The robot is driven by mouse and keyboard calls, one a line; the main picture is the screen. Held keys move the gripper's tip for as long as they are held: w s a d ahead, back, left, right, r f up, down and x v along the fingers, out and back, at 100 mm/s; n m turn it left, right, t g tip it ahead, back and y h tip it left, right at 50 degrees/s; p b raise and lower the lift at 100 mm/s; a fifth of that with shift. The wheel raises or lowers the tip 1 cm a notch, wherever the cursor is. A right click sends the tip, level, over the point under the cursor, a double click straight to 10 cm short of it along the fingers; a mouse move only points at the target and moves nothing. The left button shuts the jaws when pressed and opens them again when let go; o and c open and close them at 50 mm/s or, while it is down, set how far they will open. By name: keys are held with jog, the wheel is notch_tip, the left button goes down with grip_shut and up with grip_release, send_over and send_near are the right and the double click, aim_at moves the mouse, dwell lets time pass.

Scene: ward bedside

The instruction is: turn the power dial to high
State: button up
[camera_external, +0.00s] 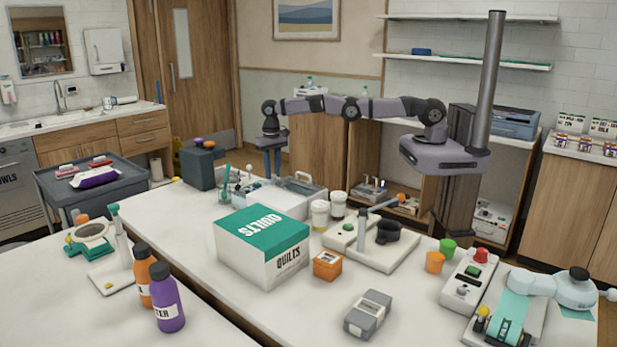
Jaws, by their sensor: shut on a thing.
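My gripper (272,172) points down at the far end of the long white counter, behind a white device with a clear lid and handle (285,203). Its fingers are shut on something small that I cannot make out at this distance. No dial can be clearly seen at the fingertips; the device or the angle may hide it. A white control box (467,287) at the right front has a green button, a red dome and a small knob-like control (462,292). My gripper is far from this box. I cannot read any dial setting.
A quilts box (262,245), an orange box (327,265), lidded cups (320,214) and a white base with a black cup (388,236) crowd the counter. A dark grey box (197,168) stands left of my gripper.

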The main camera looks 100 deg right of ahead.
aim_at(273, 175)
jog(key=shift+m, duration=0.3)
jog(key=o, duration=1)
jog(key=shift+o, duration=0.2)
jog(key=shift+r, duration=0.1)
jog(key=shift+r, duration=0.5)
notch_tip(273, 175, up, 6)
jog(key=p, duration=0.4)
jog(key=shift+r, duration=0.1)
